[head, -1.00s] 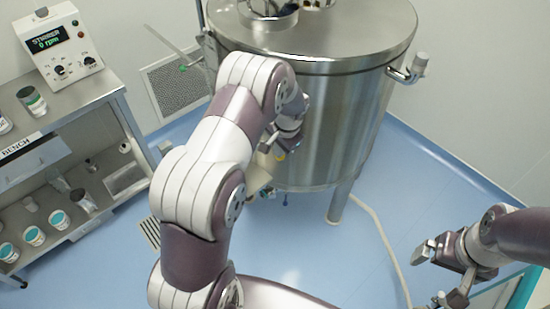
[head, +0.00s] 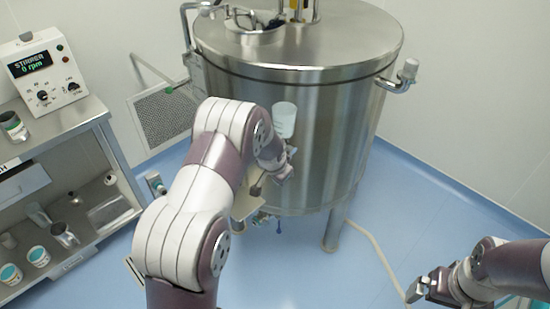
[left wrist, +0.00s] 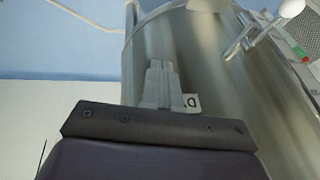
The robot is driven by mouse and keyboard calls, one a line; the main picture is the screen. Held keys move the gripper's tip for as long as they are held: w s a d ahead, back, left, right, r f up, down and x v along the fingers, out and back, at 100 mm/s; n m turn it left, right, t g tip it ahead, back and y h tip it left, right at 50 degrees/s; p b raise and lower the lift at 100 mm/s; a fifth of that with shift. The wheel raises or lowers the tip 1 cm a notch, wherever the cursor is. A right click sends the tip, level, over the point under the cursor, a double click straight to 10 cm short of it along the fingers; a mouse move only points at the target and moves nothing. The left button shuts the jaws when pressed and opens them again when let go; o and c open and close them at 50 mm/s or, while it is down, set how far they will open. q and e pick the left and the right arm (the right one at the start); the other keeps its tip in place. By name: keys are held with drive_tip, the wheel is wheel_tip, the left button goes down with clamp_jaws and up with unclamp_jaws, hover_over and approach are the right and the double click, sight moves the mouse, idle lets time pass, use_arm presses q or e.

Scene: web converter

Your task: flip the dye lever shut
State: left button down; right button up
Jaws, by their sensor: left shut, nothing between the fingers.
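The steel tank (head: 330,140) stands at the centre of the head view. A white cup-shaped vessel (head: 284,120) is at its front wall, and a small blue-handled part (head: 279,228) hangs under the tank. I cannot tell which part is the dye lever. My left gripper (head: 284,168) is below the white vessel, close to the tank wall; its arm hides part of the front. In the left wrist view the left gripper (left wrist: 160,82) is shut and empty against the tank background.
A bench (head: 65,150) with a stirrer box (head: 45,72) reading 0 rpm stands at left, with cups on its shelf. A wall grille (head: 165,118) is behind. A pale hose (head: 378,255) runs over the blue floor, which is otherwise clear between tank and right gripper.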

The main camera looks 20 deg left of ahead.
use_arm(q)
drive_tip(key=shift+w+d+f+b, duration=0.25)
drive_tip(key=shift+w+f+b, duration=0.2)
drive_tip(key=shift+w+b, duration=0.1)
drive_tip(key=shift+w+d+f+b, duration=0.2)
drive_tip(key=shift+w+f+b, duration=0.2)
drive_tip(key=shift+w+f, duration=0.1)
use_arm(e)
drive_tip(key=shift+f, duration=1.2)
use_arm(q)
drive_tip(key=shift+w, duration=0.1)
drive_tip(key=shift+r, duration=0.1)
